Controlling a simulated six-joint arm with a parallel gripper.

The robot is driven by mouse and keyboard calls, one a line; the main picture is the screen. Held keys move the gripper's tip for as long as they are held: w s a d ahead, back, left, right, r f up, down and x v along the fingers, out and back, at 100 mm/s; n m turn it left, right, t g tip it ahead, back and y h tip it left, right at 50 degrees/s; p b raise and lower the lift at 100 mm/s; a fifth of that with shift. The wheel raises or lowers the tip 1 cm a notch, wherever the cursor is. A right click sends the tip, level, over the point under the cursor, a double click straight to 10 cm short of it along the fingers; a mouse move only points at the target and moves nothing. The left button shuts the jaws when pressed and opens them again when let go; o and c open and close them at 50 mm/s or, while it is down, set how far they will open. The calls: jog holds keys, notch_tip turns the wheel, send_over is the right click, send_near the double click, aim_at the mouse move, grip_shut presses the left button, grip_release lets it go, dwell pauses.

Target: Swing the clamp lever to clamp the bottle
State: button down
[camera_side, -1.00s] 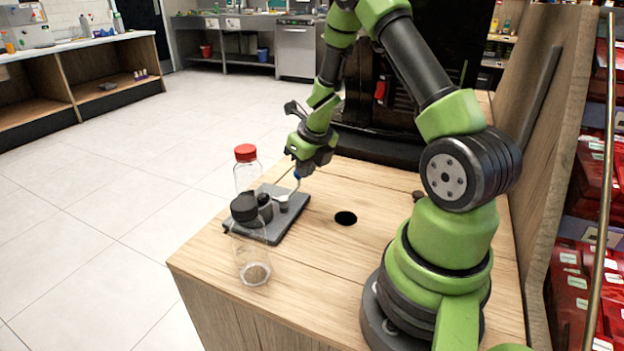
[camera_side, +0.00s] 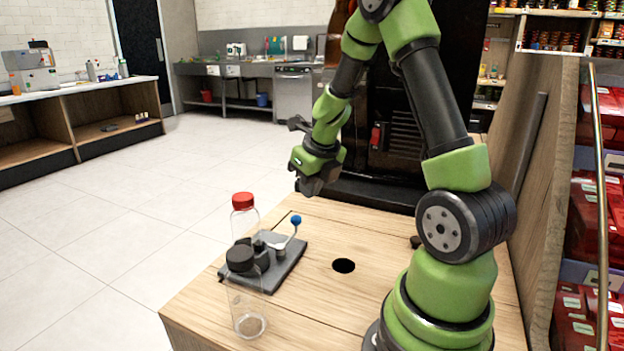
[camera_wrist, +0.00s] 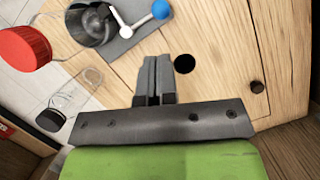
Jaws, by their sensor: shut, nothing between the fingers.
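The clamp lever (camera_side: 289,237) is a pale rod with a blue knob, rising at a tilt from its pivot on a dark grey plate (camera_side: 285,264). A dark clamp body (camera_side: 262,255) sits to its left. A clear bottle with a red cap (camera_side: 243,201) stands upright behind the clamp; whether the clamp touches it cannot be told. My gripper (camera_side: 308,190) is above and behind the lever, apart from it. In the wrist view its fingers (camera_wrist: 156,72) are together and empty, with the lever (camera_wrist: 142,20) beyond them.
A clear bottle with a black cap (camera_side: 246,300) stands on the wooden table in front of the plate and partly covers the clamp. A round dark hole (camera_side: 344,266) lies right of the plate. A black machine (camera_side: 390,135) stands behind the table. The wood around the hole is bare.

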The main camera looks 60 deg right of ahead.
jog(key=shift+v, duration=0.9)
jog(key=w+a+r+m+t+h, duration=0.1)
jog(key=a+r+m+t+h, duration=0.15)
jog(key=r+m, duration=0.6)
jog(key=w+a+r+m+t+h, duration=0.15)
jog(key=r+m+t, duration=0.25)
jog(key=r+m, duration=0.45)
jog(key=s+a+f+m+g+y, duration=0.2)
jog(key=s+a+m+y, duration=0.5)
jog(key=s+a+m, duration=0.7)
jog(key=a+f+m, duration=0.1)
jog(key=a+m, duration=0.1)
jog(key=m, duration=0.2)
jog(key=shift+a+m+g, duration=0.3)
jog(key=shift+a+g, duration=0.05)
jog(key=shift+a, duration=0.05)
